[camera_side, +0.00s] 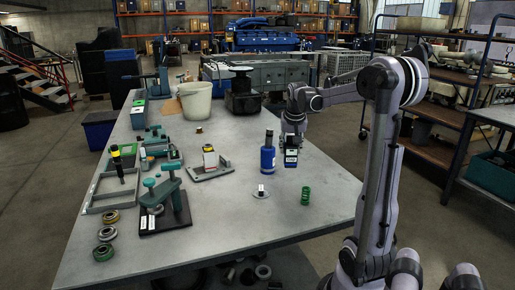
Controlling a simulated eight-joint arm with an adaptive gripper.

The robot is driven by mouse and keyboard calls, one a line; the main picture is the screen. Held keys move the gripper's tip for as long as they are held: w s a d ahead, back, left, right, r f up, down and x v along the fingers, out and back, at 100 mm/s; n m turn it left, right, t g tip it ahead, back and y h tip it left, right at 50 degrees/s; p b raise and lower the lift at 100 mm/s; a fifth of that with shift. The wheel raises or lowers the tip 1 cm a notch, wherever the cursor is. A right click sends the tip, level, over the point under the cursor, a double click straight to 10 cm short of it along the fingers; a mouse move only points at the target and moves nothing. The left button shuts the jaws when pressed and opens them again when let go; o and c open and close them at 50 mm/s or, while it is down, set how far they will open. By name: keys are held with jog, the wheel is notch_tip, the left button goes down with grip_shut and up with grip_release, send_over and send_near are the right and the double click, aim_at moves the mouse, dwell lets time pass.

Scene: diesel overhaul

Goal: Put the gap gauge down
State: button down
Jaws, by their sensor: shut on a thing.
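My gripper (291,141) points down over the right part of the grey table and is shut on a small dark block with a blue and white label, apparently the gap gauge (291,158). The gauge hangs upright just right of a blue bottle (267,158). Its lower end looks above the table top; the exact height cannot be told. The fingertips are small and partly merge with the gauge.
A green spring (305,196) and a pale disc (261,194) with a small block stand in front. The front middle table (235,225) is clear.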

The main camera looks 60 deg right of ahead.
jog(key=shift+m, duration=0.3)
jog(key=shift+s+d+f, duration=0.15)
jog(key=shift+d+f, duration=0.5)
jog(key=shift+f, duration=0.85)
jog(key=shift+s+d+f, duration=0.2)
jog(key=shift+d+f, duration=0.4)
jog(key=shift+f, duration=0.9)
jog(key=shift+s+d+f, duration=0.15)
jog(key=shift+d+f, duration=0.5)
jog(key=shift+f, duration=0.85)
jog(key=shift+f, duration=0.15)
jog(key=c, duration=0.8)
grip_release()
